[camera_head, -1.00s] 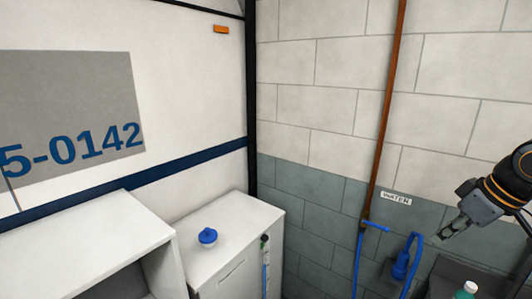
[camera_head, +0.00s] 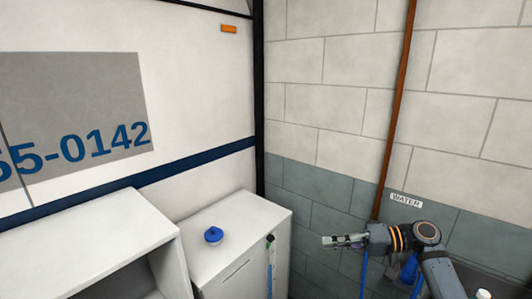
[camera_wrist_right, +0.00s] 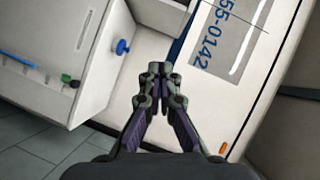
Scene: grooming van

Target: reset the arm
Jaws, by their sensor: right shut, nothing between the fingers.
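My right gripper (camera_head: 326,241) is at the lower right in the head view, in front of the grey lower wall, with its fingers pointing left. It is shut and empty. In the right wrist view the gripper (camera_wrist_right: 160,68) has its fingertips together in the middle, with nothing between them. My right arm comes up from the bottom right in the head view and bends at an orange-ringed joint. My left gripper shows in neither view.
A white cabinet (camera_head: 233,262) with a blue-topped item (camera_head: 214,235) on it stands left of the gripper. A white open-fronted unit (camera_head: 110,240) is further left. A pipe (camera_head: 398,110), a "WATER" sign (camera_head: 406,200) and a bottle top (camera_head: 483,294) are at right.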

